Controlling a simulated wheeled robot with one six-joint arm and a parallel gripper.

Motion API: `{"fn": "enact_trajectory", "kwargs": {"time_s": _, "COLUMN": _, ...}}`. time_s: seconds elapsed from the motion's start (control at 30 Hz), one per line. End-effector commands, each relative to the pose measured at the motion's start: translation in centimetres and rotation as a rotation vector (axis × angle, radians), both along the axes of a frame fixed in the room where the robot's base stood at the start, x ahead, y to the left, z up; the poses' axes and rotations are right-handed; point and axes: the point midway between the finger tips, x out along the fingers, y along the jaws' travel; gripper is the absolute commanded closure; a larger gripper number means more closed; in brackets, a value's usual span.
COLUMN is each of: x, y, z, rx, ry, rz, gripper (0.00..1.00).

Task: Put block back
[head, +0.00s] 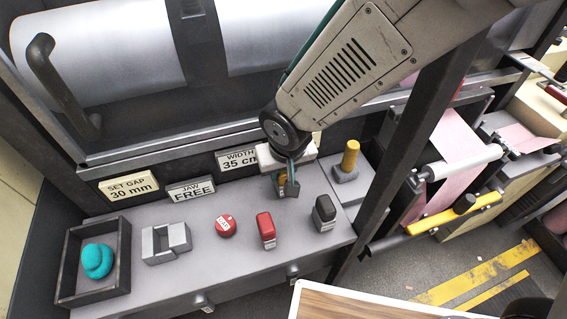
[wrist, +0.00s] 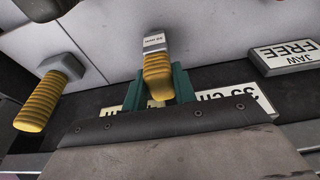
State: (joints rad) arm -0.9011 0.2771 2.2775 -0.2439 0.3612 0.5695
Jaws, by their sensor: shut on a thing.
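My gripper (head: 287,178) is shut on the yellow ribbed handle of a gauge block (head: 288,190). In the wrist view, the teal fingers (wrist: 158,90) clasp the ribbed handle (wrist: 158,75), with the grey labelled block (wrist: 153,42) beyond them. I cannot tell whether the held block touches the grey bench top. A second yellow-handled block (head: 348,160) stands to the right and also shows at left in the wrist view (wrist: 40,105). A grey slotted holder (head: 153,257) sits on the bench at left.
A dark tray (head: 68,270) holds a teal lump (head: 97,260). A red round button (head: 225,226), a red block (head: 266,230) and a dark block (head: 324,213) stand along the bench. Signs read SET GAP 30 mm (head: 129,185), JAW FREE (head: 191,191) and WIDTH 35 cm (head: 236,158).

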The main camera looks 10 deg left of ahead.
Motion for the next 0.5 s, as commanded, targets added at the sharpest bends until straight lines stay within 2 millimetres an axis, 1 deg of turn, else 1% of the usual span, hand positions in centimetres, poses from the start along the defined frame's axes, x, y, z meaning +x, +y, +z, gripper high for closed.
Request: {"fn": "enact_trajectory", "kwargs": {"time_s": 0.5, "x": 0.04, "y": 0.01, "z": -0.74, "rx": 0.001, "ry": -0.001, "rz": 0.000, "gripper": 1.00}}
